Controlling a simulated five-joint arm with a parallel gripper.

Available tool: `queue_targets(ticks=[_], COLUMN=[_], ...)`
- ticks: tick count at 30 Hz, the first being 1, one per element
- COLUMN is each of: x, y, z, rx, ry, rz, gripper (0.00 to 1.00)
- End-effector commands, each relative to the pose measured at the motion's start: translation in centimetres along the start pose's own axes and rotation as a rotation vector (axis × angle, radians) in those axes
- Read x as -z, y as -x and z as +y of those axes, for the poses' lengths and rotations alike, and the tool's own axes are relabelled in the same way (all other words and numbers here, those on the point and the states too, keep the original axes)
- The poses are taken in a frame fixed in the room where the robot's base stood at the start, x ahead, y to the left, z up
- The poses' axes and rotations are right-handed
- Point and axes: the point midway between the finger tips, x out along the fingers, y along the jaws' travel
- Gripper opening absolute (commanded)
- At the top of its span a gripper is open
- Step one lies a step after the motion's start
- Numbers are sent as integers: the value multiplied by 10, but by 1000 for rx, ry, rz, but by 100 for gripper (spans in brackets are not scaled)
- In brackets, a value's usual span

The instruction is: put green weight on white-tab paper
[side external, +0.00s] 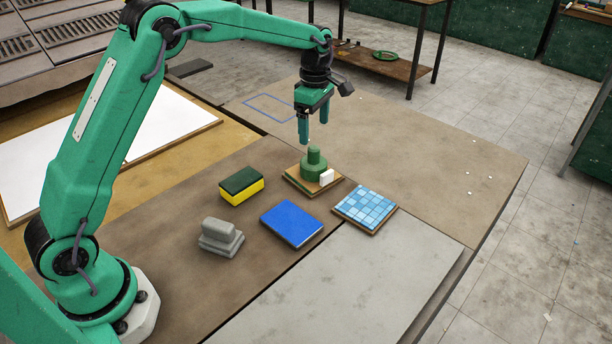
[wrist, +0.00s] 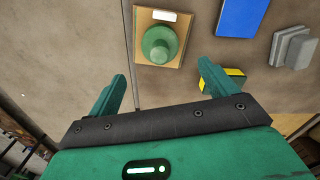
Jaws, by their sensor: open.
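The green weight (side external: 314,168), a round base with a knob on top, stands upright on a tan square sheet with a white tab (side external: 326,176). In the wrist view the weight (wrist: 160,44) sits near the middle of the tan sheet (wrist: 142,57), with the white tab (wrist: 164,15) at the sheet's upper edge. My gripper (side external: 313,130) is open and empty, above and slightly behind the weight and clear of it. In the wrist view its two fingers (wrist: 161,72) are spread apart, with the weight beyond them.
A blue mosaic tile sheet (side external: 365,209) lies right of the tan sheet. A blue pad (side external: 292,223), a yellow and dark-green sponge (side external: 241,185) and a grey stepped block (side external: 220,239) lie to the front and left. A blue outline (side external: 270,97) marks clear table behind.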

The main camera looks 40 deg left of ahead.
Motion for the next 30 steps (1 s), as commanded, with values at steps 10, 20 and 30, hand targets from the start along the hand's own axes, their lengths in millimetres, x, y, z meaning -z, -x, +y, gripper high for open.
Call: queue_targets(ticks=[10,20,30], x=[0,0,3], y=[9,9,28], z=[0,0,-12], rx=[-1,0,-25], ry=[0,0,-86], rz=[0,0,-6], gripper=[85,85,85])
